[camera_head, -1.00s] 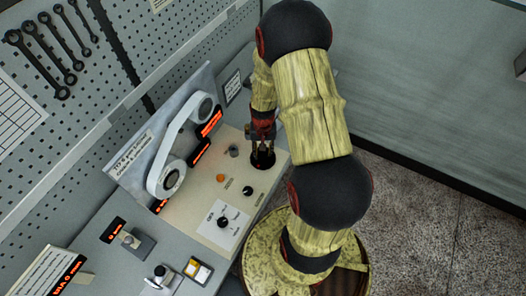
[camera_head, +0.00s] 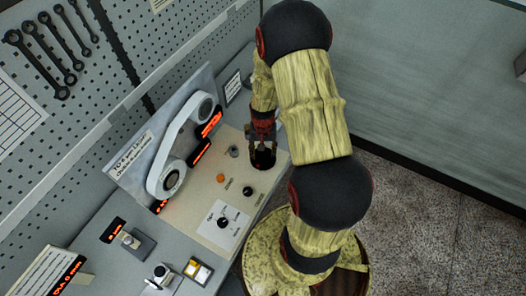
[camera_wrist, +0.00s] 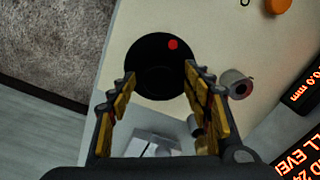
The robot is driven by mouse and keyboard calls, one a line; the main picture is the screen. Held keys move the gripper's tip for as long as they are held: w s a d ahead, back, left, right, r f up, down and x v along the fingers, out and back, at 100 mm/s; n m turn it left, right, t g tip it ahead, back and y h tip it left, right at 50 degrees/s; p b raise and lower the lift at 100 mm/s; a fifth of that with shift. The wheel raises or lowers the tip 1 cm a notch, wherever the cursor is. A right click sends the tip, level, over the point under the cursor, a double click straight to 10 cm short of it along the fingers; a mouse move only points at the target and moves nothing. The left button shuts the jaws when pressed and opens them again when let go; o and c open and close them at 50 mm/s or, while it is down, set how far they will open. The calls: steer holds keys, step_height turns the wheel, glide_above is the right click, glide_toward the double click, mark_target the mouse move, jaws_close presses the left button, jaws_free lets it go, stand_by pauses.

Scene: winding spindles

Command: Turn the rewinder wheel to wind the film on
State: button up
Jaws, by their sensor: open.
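The rewinder wheel (camera_head: 264,161) is a black disc on the right part of the cream panel. In the wrist view the wheel (camera_wrist: 155,66) shows whole between my fingertips, with a red dot near its upper right edge. My gripper (camera_head: 262,147) is over the wheel with its fingers pointing down at it. Whether the fingertips touch the wheel I cannot tell. The white film loop (camera_head: 178,140) runs between two rolls behind the panel.
A small grey knob (camera_head: 233,151) stands close beside the wheel; it also shows near my right finger in the wrist view (camera_wrist: 237,84). An orange button (camera_head: 220,178) and black knobs (camera_head: 223,222) sit on the cream panel (camera_head: 190,214). Lit red displays (camera_head: 211,125) stand behind.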

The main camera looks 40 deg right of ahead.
mark_target(263, 153)
step_height(263, 153, up, 12)
stand_by(0.7)
stand_by(1.4)
steer(key=s+a+r+n+t+b, duration=0.2)
steer(key=s+a+r+n+b, duration=0.2)
steer(key=a, duration=0.6)
steer(key=s+a+r+n+t+b, duration=0.3)
steer(key=s+a+r+b, duration=0.3)
steer(key=a+r+b, duration=0.3)
steer(key=shift+s+a+r+n+t, duration=0.3)
steer(key=shift+s+a+r+n, duration=0.1)
steer(key=shift+a+r+n, duration=0.45)
steer(key=shift+d+f, duration=0.1)
steer(key=shift+d, duration=0.05)
